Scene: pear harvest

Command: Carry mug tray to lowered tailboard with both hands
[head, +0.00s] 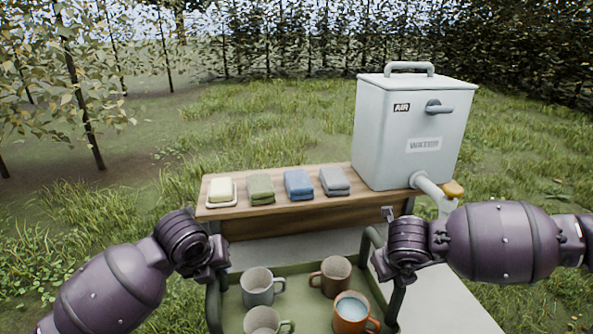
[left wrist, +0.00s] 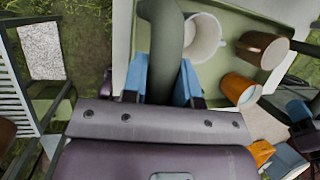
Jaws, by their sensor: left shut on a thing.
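The green mug tray (head: 300,295) is at the bottom middle of the head view. It carries several upright mugs: a grey one (head: 257,288), a brown one (head: 333,278), an orange one (head: 352,315) with pale blue inside, and a pale one with a green handle (head: 264,322). My left gripper (head: 217,272) is at the tray's left handle. In the left wrist view its blue fingertips (left wrist: 162,82) are shut on the green handle (left wrist: 165,40). My right gripper (head: 390,272) is at the right handle (head: 368,245); its fingers are hidden.
A wooden shelf (head: 285,225) beyond the tray holds soap (head: 221,191) and folded cloths (head: 298,184). A large water container (head: 408,135) with an orange-tipped spout stands at its right. A pale flat surface (head: 445,300) lies right of the tray. Grass surrounds this.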

